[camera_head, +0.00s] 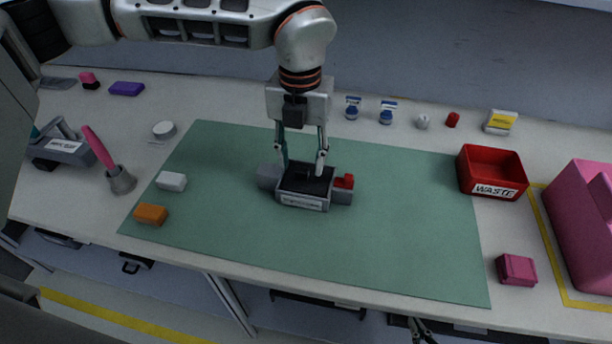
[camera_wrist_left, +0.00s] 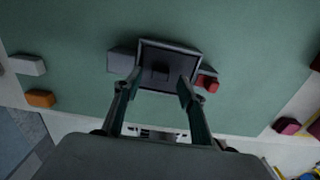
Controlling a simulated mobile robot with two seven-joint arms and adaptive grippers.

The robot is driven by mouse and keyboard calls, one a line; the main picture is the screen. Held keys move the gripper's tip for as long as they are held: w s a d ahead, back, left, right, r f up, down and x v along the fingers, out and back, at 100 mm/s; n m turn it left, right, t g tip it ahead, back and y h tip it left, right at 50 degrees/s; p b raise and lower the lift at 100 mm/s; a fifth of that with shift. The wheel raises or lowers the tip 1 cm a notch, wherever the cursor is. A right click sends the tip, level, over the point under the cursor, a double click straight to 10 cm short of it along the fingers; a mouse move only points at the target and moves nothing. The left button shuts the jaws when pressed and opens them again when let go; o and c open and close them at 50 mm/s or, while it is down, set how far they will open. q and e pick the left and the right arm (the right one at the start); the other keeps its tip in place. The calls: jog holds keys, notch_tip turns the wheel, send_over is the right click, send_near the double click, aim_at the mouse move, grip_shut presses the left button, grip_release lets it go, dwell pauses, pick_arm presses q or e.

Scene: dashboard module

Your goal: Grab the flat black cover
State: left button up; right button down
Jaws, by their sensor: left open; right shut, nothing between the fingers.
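The flat black cover (camera_head: 302,184) lies on top of the grey module on the green mat, with a small dark knob at its middle. It also shows in the left wrist view (camera_wrist_left: 173,58) inside a lighter grey rim. My left gripper (camera_head: 303,170) comes down from above and is open, its two fingers apart at the left and right sides of the cover. In the left wrist view the fingers (camera_wrist_left: 158,84) reach toward the near part of the cover; I cannot tell whether they touch it. My right gripper (camera_head: 418,328) shows only partly at the bottom edge, shut and empty.
A grey block and a red piece (camera_head: 344,181) flank the module on the mat (camera_head: 400,230). A white block (camera_head: 171,181) and an orange block (camera_head: 151,214) lie left. A red waste bin (camera_head: 491,172) stands right. The mat's front is clear.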

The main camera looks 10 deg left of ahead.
pick_arm(q)
notch_tip(320, 180, down, 2)
jog(key=shift+f, duration=0.2)
jog(key=c, duration=1.1)
jog(key=shift+r, duration=0.1)
